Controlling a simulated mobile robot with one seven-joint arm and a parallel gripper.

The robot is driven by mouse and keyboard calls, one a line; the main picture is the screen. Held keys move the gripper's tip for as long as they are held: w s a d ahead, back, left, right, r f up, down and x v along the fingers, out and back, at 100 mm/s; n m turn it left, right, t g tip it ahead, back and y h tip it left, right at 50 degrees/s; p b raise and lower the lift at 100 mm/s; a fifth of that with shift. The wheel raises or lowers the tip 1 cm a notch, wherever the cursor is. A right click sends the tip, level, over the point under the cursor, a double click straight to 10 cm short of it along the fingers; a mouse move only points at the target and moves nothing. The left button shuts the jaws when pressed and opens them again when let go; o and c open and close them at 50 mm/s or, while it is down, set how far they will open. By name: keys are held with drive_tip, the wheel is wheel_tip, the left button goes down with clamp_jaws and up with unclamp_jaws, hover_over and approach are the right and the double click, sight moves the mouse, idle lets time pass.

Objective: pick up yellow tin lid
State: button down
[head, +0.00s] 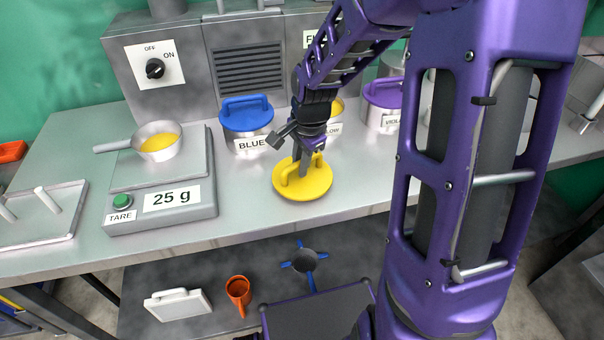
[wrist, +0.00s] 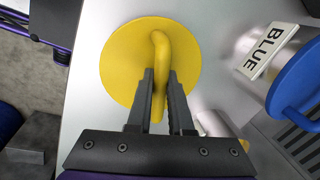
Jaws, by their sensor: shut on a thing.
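The yellow tin lid (head: 318,188) is a flat round disc with an arched yellow handle, near the front edge of the metal bench. In the wrist view the lid (wrist: 120,65) fills the upper middle. My gripper (head: 303,168) is above it, and in the wrist view its two dark fingers (wrist: 160,85) are shut on the lid's handle from both sides. The lid looks level and at or close to the bench top; I cannot tell whether it touches. The yellow tin (head: 337,108) is behind my gripper, mostly hidden.
The blue-lidded tin (head: 246,118) is behind and left of the lid. The violet-lidded tin (head: 383,97) is behind and right. A scale (head: 160,204) reading 25 g bears a pan (head: 157,142) of yellow powder at left. The bench (head: 245,212) is clear between scale and lid.

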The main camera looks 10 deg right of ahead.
wheel_tip(320, 180, up, 15)
drive_tip(key=p, duration=0.3)
drive_tip(key=shift+p, duration=0.3)
idle(0.3)
drive_tip(key=shift+r, duration=0.1)
drive_tip(key=shift+d+r, duration=0.1)
drive_tip(key=shift+r, duration=0.05)
